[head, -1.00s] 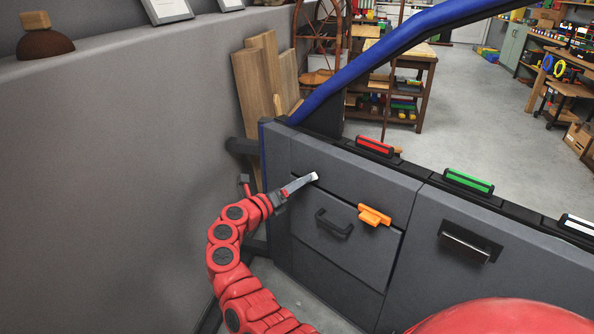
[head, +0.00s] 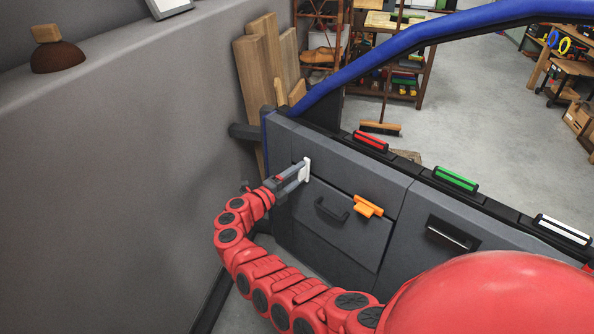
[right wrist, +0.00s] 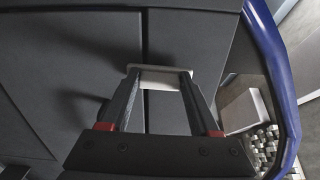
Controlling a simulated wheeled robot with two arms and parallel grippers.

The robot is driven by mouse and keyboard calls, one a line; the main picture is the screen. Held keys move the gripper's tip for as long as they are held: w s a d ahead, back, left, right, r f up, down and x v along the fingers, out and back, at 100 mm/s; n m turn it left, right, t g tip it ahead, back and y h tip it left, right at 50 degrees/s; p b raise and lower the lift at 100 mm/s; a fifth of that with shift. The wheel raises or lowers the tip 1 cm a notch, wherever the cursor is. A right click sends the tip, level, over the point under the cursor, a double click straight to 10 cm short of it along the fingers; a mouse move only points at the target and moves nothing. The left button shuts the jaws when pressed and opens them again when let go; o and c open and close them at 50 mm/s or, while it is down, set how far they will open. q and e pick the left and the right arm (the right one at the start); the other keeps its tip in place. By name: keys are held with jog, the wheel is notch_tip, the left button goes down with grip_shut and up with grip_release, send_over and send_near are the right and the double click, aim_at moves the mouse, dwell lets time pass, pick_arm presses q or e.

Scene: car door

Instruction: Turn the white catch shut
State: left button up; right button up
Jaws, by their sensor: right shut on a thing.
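The white catch (head: 306,166) sits at the upper left of the grey car door (head: 340,165), beside the upper end of a seam. It looks upright in the head view. My right gripper (head: 302,172) is shut on the catch, coming from the left. In the right wrist view the catch (right wrist: 160,79) lies between the two fingertips (right wrist: 159,75), crosswise over a panel seam. The fingers hide part of it. My left gripper is not in view.
An orange catch (head: 368,206) and a dark pull handle (head: 331,210) are right of the gripper. Red (head: 370,141), green (head: 456,179) and white-striped (head: 563,230) pieces line the door's top. A blue frame bar (head: 390,55) rises behind; a grey wall (head: 110,180) stands left.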

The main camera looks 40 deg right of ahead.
jog(key=shift+r+n, duration=0.1)
jog(key=shift+n, duration=0.3)
jog(key=o, duration=1.4)
jog(key=shift+c, duration=0.2)
jog(key=v, duration=1.7)
jog(key=shift+a, duration=0.25)
jog(key=shift+d, duration=0.1)
